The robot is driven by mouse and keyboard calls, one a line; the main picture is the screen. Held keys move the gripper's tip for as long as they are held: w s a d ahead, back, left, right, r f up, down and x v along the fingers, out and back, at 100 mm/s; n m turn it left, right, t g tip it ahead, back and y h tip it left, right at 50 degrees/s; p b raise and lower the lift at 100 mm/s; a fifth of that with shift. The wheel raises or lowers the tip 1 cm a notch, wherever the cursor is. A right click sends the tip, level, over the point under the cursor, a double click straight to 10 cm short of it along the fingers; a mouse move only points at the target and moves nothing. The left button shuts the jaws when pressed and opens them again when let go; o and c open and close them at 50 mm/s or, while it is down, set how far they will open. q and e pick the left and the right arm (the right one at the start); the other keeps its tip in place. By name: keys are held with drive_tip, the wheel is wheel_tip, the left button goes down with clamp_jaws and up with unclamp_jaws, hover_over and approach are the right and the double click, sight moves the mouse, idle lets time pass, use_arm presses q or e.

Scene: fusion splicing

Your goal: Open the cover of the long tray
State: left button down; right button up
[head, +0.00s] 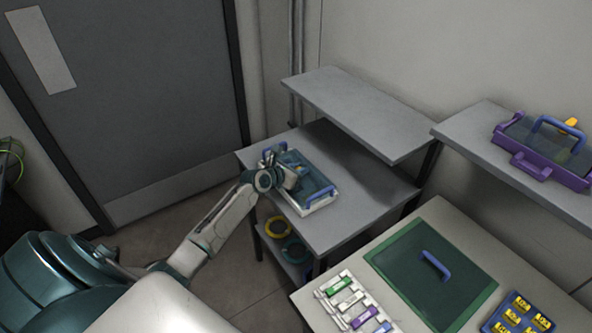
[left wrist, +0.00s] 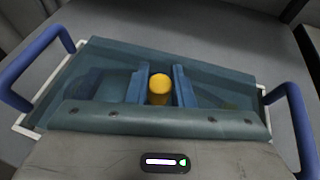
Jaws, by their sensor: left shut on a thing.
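The long tray (head: 322,205) stands on the grey side table, with a white rim, a dark see-through teal cover (head: 310,177) and blue handles at its two ends. In the left wrist view the cover (left wrist: 220,60) lies between the blue handles (left wrist: 38,62), with the white rim showing at its edges. My left gripper (head: 292,171) is over the tray. In the left wrist view its two blue fingers (left wrist: 159,88) are shut on a yellow knob (left wrist: 160,82), one on each side. The knob is hidden in the head view. My right gripper is not in view.
A raised grey shelf (head: 355,105) is behind the tray. A purple case (head: 540,160) sits on the right shelf. A green panel with a blue handle (head: 434,264) lies on the front table, beside several small coloured pieces. Yellow and teal rings lie under the side table.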

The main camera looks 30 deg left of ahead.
use_arm(q)
drive_tip(key=w+d, duration=0.1)
drive_tip(key=w, duration=0.1)
drive_tip(key=w+d, duration=0.1)
drive_tip(key=w, duration=0.2)
drive_tip(key=w+d, duration=0.1)
drive_tip(key=w, duration=0.1)
drive_tip(key=shift+w, duration=0.3)
drive_tip(key=c, duration=1.3)
unclamp_jaws()
drive_tip(key=shift+d, duration=0.1)
drive_tip(key=shift+o, duration=0.2)
drive_tip(key=shift+s+r+p, duration=0.15)
drive_tip(key=shift+s+p, duration=0.2)
drive_tip(key=shift+s, duration=0.15)
drive_tip(key=v, duration=0.9)
drive_tip(key=shift+s+r+p, duration=0.2)
drive_tip(key=shift+s+p, duration=0.15)
drive_tip(key=shift+p, duration=0.05)
drive_tip(key=shift+f, duration=0.1)
